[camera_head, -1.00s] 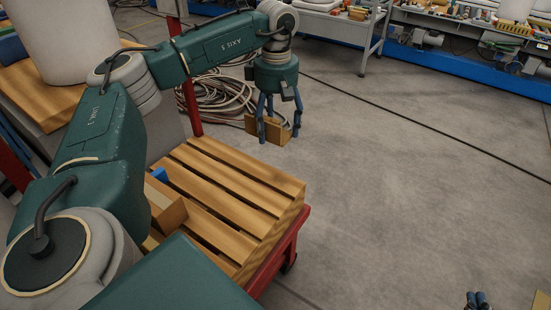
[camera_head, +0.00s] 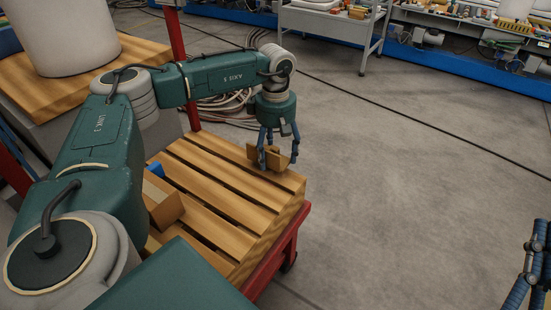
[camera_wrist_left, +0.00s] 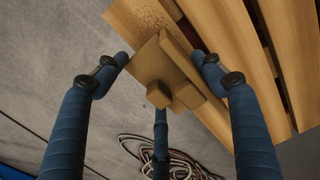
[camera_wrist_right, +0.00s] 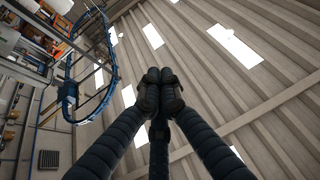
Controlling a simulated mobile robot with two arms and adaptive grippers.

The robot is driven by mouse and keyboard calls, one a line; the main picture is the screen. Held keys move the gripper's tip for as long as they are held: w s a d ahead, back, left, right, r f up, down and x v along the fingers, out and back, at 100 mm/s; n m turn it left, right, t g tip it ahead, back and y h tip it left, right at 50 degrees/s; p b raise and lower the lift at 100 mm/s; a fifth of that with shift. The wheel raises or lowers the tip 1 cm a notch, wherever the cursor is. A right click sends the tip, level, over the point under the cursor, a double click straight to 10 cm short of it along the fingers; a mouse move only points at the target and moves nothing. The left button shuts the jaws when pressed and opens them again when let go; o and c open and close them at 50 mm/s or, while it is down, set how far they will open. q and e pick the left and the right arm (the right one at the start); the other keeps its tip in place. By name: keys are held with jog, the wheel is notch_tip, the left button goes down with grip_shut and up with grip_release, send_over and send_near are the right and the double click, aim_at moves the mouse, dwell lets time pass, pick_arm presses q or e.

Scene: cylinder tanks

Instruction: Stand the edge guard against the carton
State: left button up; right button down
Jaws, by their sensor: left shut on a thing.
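The edge guard (camera_head: 277,157) is a small brown angled piece. My left gripper (camera_head: 278,160) is shut on it at the far right corner of the slatted wooden pallet (camera_head: 230,195); I cannot tell whether it touches the slats. In the left wrist view the edge guard (camera_wrist_left: 170,70) sits between the blue fingers, with the slats behind it. What looks like the carton (camera_head: 166,210), a brown box, stands on the pallet's left part, partly hidden by my left arm. My right gripper (camera_head: 538,245) is at the right edge; its fingertips meet, empty, in the right wrist view (camera_wrist_right: 158,78).
A small blue thing (camera_head: 156,169) is beside the carton. A red frame (camera_head: 285,243) carries the pallet. A white cylinder (camera_head: 70,38) stands on wood at the back left. Coiled hoses (camera_head: 228,104) lie behind the pallet. The floor to the right is open.

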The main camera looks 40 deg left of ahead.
pick_arm(q)
jog(key=shift+f, duration=0.65)
pick_arm(e)
jog(key=shift+w+f+g, duration=0.25)
jog(key=shift+f+g, duration=0.05)
jog(key=shift+f, duration=0.25)
jog(key=shift+w+f+g, duration=0.25)
jog(key=shift+f+g, duration=0.05)
jog(key=shift+f, duration=0.25)
pick_arm(q)
jog(key=shift+f, duration=0.1)
jog(key=o, duration=1.6)
jog(key=shift+c, duration=0.2)
